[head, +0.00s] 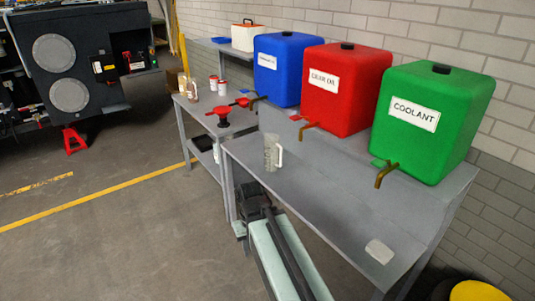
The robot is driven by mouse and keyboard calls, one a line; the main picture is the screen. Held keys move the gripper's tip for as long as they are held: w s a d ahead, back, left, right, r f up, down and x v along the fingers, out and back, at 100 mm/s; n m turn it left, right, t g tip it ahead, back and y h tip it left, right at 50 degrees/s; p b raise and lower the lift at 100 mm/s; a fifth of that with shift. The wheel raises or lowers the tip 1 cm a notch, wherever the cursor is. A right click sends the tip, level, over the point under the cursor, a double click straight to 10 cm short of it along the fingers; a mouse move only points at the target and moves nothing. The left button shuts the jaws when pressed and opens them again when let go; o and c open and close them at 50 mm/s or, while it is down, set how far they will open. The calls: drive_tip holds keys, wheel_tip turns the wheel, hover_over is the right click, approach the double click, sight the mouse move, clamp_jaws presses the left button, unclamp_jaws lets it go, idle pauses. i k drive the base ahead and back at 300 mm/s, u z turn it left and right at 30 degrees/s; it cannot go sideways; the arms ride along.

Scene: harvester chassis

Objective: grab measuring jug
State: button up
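The measuring jug (271,152) is a clear, greyish vessel with a white handle on its right side. It stands upright on the grey workbench (325,195), near the front left edge. My arm reaches up from the bottom of the head view, in front of the bench. Its dark far end (251,197) is below and to the left of the jug, apart from it. I cannot make out the gripper's fingers there, nor whether they are open or shut. Nothing covers the jug.
Blue (279,68), red (341,88) and green (427,122) fluid tanks with brass taps line the back of the bench. A pale block (379,251) lies near the front right. Red funnels (223,113) and small containers stand further left. The bench's middle is clear.

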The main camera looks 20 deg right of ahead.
sight(273, 159)
drive_tip(key=u, duration=0.55)
drive_tip(key=i, duration=1.25)
drive_tip(key=u, duration=0.65)
drive_tip(key=i, duration=0.6)
drive_tip(key=z, duration=0.15)
